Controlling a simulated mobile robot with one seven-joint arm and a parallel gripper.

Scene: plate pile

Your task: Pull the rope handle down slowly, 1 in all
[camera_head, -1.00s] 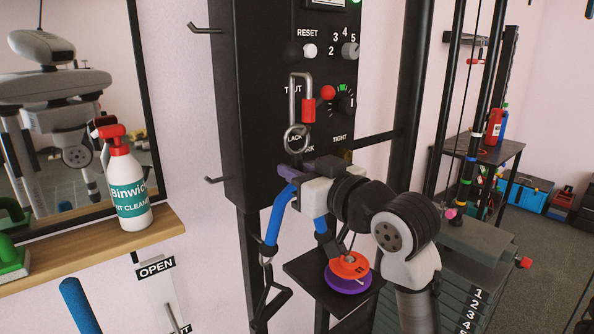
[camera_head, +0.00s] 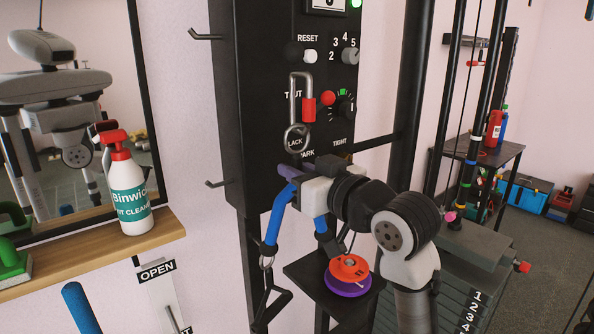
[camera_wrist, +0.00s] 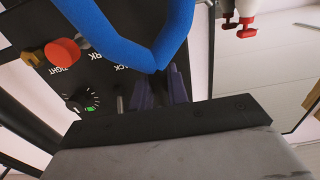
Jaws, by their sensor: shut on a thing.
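The rope handle is a blue tube bent in a V. In the head view its left leg (camera_head: 279,215) slopes down from my gripper to a black cuff. The other leg shows partly beside my wrist. My gripper (camera_head: 291,171) has purple fingers and is in front of the lower panel, just below a metal carabiner with a red sleeve (camera_head: 308,108). In the wrist view the blue handle (camera_wrist: 108,38) comes to its bend at my fingertips (camera_wrist: 160,88), which are shut on it. The exact contact is partly hidden.
A black panel (camera_head: 232,100) with knobs stands behind my gripper. A small black shelf (camera_head: 305,280) below holds orange and purple discs (camera_head: 348,268). A wooden ledge (camera_head: 160,228) with a spray bottle (camera_head: 128,190) is at left. A weight stack (camera_head: 470,285) stands at right.

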